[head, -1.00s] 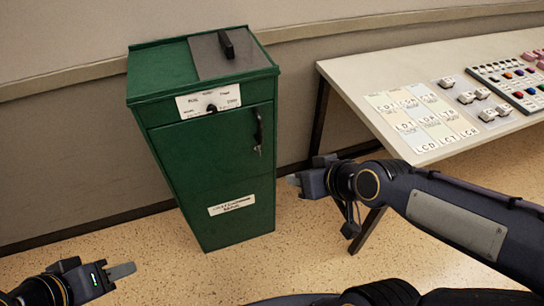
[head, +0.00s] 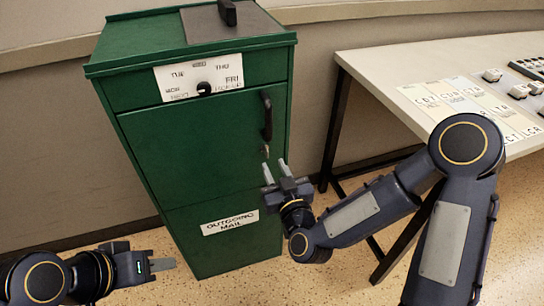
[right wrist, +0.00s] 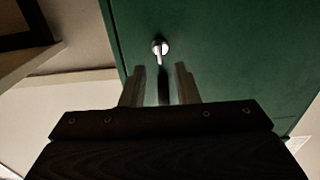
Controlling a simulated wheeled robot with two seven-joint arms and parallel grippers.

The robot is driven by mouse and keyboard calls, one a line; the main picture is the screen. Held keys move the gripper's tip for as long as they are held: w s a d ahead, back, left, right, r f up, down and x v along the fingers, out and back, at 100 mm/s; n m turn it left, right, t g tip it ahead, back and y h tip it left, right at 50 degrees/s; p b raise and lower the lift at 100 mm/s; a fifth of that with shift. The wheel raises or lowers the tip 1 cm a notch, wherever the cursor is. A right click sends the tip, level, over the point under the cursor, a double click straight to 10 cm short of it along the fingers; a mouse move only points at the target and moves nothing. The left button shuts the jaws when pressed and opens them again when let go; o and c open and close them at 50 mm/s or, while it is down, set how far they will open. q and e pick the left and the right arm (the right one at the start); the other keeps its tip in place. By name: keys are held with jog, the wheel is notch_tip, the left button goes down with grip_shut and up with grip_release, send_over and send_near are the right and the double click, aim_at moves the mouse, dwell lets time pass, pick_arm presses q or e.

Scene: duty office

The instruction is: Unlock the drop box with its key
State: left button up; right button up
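The green drop box (head: 165,150) stands against the wall, with a black handle (head: 267,116) on the right side of its door. A small silver key (head: 265,150) sits in the door just below the handle. The key also shows in the right wrist view (right wrist: 159,48), hanging from its lock, ahead of the fingertips. My right gripper (head: 275,172) is open and empty, just below the key, its fingers pointing up at the door; it also shows in the right wrist view (right wrist: 159,75). My left gripper (head: 163,265) is at the lower left, away from the box, its fingers seeming close together.
The box carries a white dial label (head: 176,83) with weekday words and a plate reading outgoing mail (head: 228,222). A white table (head: 385,60) with letter cards (head: 440,98) and switches stands to the right. Speckled floor lies in front.

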aim_at(268, 154)
jog(key=shift+x, duration=2.8)
grip_shut()
